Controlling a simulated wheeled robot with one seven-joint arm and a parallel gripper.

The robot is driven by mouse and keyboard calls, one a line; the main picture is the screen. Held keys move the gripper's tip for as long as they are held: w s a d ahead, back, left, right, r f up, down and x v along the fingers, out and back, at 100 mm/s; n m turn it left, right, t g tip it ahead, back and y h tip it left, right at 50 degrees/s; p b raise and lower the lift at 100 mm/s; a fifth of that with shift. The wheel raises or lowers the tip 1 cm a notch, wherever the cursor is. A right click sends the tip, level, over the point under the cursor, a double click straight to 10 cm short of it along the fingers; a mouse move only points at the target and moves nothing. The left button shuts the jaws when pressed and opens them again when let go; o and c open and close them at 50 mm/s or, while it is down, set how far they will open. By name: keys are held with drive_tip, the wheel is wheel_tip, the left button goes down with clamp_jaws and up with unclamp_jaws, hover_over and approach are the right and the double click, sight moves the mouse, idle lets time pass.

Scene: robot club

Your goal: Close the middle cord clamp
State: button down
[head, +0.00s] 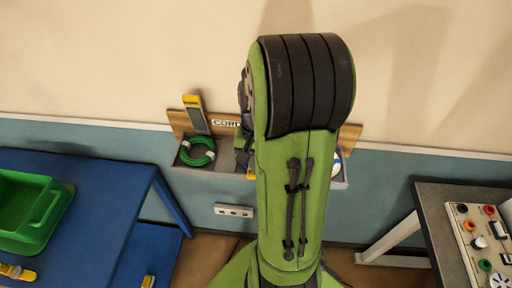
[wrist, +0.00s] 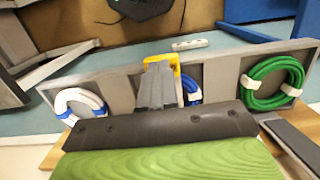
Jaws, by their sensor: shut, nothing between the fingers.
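The cord rack (head: 222,163) is a grey tray on a wooden board on the wall, below a partly hidden sign. In the wrist view the rack (wrist: 218,80) appears turned round. The middle clamp shows its yellow end (wrist: 175,62) at the tray's front edge, lying low over the middle compartment; a bit of yellow also shows beside my arm in the head view (head: 250,177). Whether it is latched I cannot tell. A blue-and-white cord (wrist: 191,88) lies under it. My gripper (wrist: 156,72) is shut and empty, its grey fingers at the clamp, contact unclear. My arm hides the middle in the head view.
A green cord (head: 197,152) lies in the left compartment, its yellow-tipped clamp (head: 195,114) raised. A white cord (head: 337,162) lies at right. A blue table (head: 100,200) with a green bin (head: 28,210) stands left; a grey bench (head: 436,215) stands right.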

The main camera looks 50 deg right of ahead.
wheel_tip(320, 180, up, 13)
drive_tip(key=p, duration=0.3)
drive_tip(key=s+a+n+t+b, duration=0.2)
drive_tip(key=a+n, duration=0.3)
drive_tip(key=a, duration=0.3)
drive_tip(key=s+a+n+t+h+b, duration=0.1)
drive_tip(key=s+a+n+t, duration=0.3)
drive_tip(key=a, duration=0.4)
drive_tip(key=shift+s+f+n+b, duration=0.25)
drive_tip(key=shift+n+b, duration=0.45)
drive_tip(key=shift+b, duration=0.05)
